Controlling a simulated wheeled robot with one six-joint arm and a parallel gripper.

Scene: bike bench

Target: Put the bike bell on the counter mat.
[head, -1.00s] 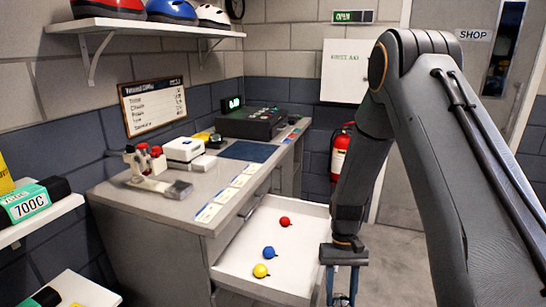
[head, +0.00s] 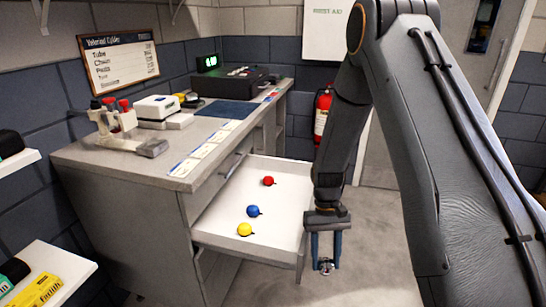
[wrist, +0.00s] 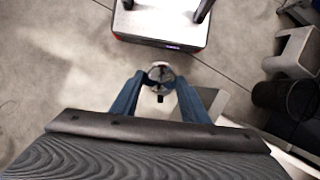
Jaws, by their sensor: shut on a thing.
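My gripper (head: 326,266) hangs fingers-down to the right of the open drawer, above the floor. It is shut on a small silvery bike bell (head: 326,268). In the wrist view the bell (wrist: 161,73) sits between the blue fingertips of my gripper (wrist: 160,82), with a dark small part on its near side; the fingers hide its sides. The counter mat (head: 227,109) is a flat dark blue rectangle on the grey counter, behind and left of my gripper. Its visible surface is bare.
A black till (head: 237,83), a white box (head: 158,107) and a clamp-like tool (head: 118,122) stand around the mat. Price cards (head: 203,150) line the counter edge.

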